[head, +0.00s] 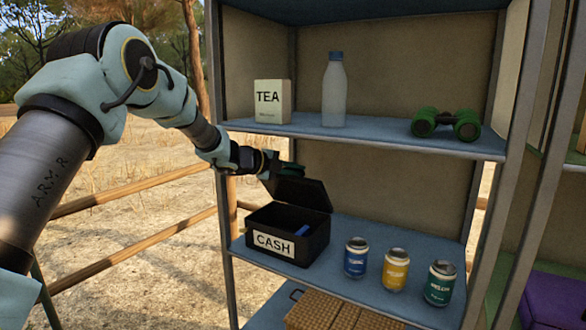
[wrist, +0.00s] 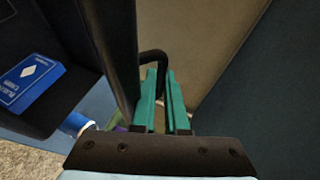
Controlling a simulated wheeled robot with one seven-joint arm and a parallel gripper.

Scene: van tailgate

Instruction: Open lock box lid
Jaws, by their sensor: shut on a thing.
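The lock box (head: 318,243) is a black box labelled CASH, standing on the lower shelf at the left. Its lid (head: 302,192) stands raised, so the inside shows. In the wrist view the lid (wrist: 112,45) is a dark panel with a dark loop handle (wrist: 153,57) on its outer side. My gripper (head: 283,171) is at the top of the lid. In the wrist view the green fingers of my gripper (wrist: 163,90) are closed about the handle. The exact contact is partly hidden. A blue card pack (wrist: 28,80) lies inside the box.
Blue, yellow and teal cans (head: 396,270) stand right of the box. The upper shelf (head: 375,138) above holds a TEA box (head: 272,102), a bottle (head: 334,90) and green binoculars (head: 446,124). A shelf post (head: 217,80) is at the left, close to my arm.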

